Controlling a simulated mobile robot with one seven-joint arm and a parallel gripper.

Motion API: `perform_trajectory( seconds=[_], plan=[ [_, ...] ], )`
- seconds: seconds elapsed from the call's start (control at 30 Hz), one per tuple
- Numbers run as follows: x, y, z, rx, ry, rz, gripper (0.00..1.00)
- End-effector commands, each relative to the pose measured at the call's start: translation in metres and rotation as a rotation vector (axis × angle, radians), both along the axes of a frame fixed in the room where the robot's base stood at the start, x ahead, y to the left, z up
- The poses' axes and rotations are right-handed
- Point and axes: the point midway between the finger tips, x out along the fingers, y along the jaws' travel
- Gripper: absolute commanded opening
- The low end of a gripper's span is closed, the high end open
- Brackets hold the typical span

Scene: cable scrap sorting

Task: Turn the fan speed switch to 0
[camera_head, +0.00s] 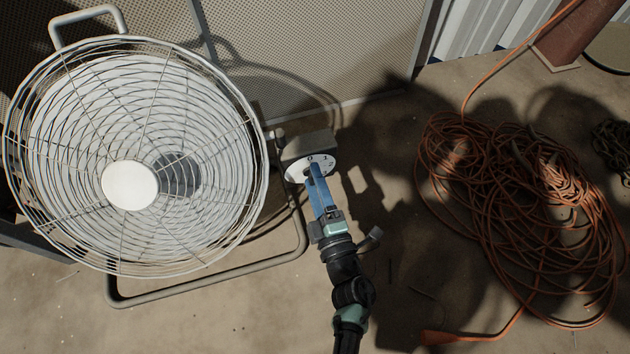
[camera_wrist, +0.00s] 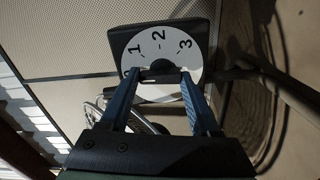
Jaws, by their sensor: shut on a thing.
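The fan speed switch is a white round dial (camera_head: 325,160) with black numbers, on a grey box (camera_head: 312,142) at the right side of the fan (camera_head: 130,185). In the wrist view, the dial (camera_wrist: 165,52) shows 1, 2 and 3 along its upper part; another mark at its left edge is partly hidden by a finger. My gripper (camera_head: 311,170) reaches the dial from below. Its blue fingers, also seen in the wrist view (camera_wrist: 161,75), are shut on the dark knob at the dial's middle. Which number the knob points to cannot be told.
The fan's tubular stand (camera_head: 215,283) runs below and left of my arm. A perforated panel (camera_head: 300,50) stands behind the switch. A heap of orange cable (camera_head: 530,220) lies on the floor at right. Bare floor lies between the cable and my arm.

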Motion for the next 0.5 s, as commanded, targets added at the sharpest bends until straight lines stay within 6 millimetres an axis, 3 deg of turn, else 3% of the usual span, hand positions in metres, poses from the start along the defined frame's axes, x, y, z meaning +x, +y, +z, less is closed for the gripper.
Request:
perform_trajectory(
  seconds=[0.5],
  plan=[
    [-0.0008,-0.0014,-0.0008,-0.063,-0.018,-0.003,0.08]
  ],
)
